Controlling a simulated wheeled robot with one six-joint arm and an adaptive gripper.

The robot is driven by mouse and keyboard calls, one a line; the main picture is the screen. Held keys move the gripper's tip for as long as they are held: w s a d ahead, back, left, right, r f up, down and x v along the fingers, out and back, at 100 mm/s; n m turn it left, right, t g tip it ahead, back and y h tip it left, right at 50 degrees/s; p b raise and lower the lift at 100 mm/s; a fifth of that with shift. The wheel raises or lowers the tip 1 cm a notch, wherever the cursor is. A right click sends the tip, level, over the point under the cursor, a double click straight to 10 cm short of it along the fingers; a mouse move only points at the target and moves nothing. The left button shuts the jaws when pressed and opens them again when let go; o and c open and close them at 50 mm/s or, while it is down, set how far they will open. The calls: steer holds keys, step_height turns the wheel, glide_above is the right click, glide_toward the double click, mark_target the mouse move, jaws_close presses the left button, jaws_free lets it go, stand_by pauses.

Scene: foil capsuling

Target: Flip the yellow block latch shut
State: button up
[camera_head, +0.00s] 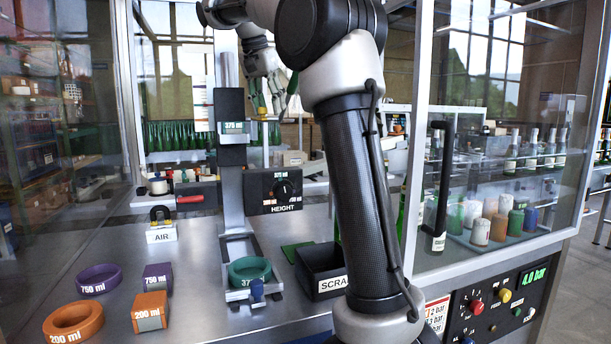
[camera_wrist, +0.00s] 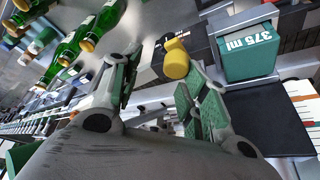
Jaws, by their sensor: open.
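The yellow latch (camera_wrist: 176,58) shows in the wrist view as a short rounded yellow piece beside the green 375 ml block (camera_wrist: 250,52). My gripper (camera_head: 273,100) is open and empty. In the wrist view its two green-padded fingers (camera_wrist: 158,78) are spread apart, with the yellow latch just beyond the right finger's tip. I cannot tell whether they touch or how far the latch is turned.
A HEIGHT dial box (camera_head: 287,190) is fixed beside the column. Below stand a green ring (camera_head: 249,270), a black scrap bin (camera_head: 319,270), purple and orange rings and blocks. Glass panels flank the bench.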

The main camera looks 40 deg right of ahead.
steer(key=shift+s+a+r, duration=0.1)
steer(key=shift+a+r, duration=0.25)
steer(key=shift+r, duration=0.3)
steer(key=shift+v, duration=3)
steer(key=s+a+f+n+t+y, duration=0.1)
steer(key=s+f+n, duration=0.8)
steer(key=s+f, duration=1.2)
steer(key=shift+s+a+f+n+t+y, duration=0.2)
steer(key=shift+a+f+n+t+y, duration=0.15)
steer(key=shift+a+y, duration=0.55)
steer(key=shift+d, duration=0.2)
